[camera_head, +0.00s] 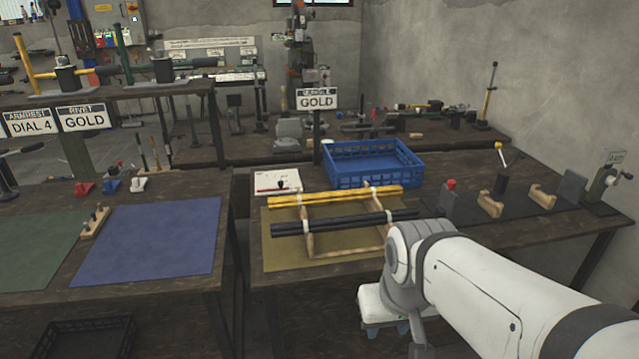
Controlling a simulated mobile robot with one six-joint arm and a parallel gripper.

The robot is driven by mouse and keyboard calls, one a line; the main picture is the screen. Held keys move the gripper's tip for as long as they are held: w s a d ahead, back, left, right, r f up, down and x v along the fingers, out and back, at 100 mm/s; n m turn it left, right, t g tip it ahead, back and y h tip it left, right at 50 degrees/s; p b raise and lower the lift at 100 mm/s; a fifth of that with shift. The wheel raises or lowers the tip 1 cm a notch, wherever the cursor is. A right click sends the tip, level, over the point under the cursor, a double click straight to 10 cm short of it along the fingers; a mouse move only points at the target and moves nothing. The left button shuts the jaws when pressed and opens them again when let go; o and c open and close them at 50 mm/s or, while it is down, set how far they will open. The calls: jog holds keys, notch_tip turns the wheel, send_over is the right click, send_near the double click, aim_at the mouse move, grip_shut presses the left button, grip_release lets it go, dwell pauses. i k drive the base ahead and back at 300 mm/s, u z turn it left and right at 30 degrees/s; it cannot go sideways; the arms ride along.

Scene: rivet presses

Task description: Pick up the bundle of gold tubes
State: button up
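The bundle of gold tubes (335,198) lies across the back of a wooden rack (308,240) on the right-hand table. The tubes run left to right, side by side. A bundle of black tubes (345,222) lies parallel, nearer to me on the same rack. My white arm reaches in from the lower right, and its grey joint is near the right front part of the rack. My gripper's fingers do not show, so I cannot see whether they are open or shut. No gripper is seen touching the gold tubes.
A blue crate (370,165) stands behind the rack, with a white sheet (277,182) to its left. An olive mat (275,250) lies under the rack. A dark fixture with wooden blocks (490,204) is at right. The left table's blue mat (150,240) is mostly clear.

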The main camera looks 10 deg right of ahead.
aim_at(281, 202)
jog(key=z, duration=0.3)
jog(key=i, duration=1.25)
jog(key=u, duration=0.95)
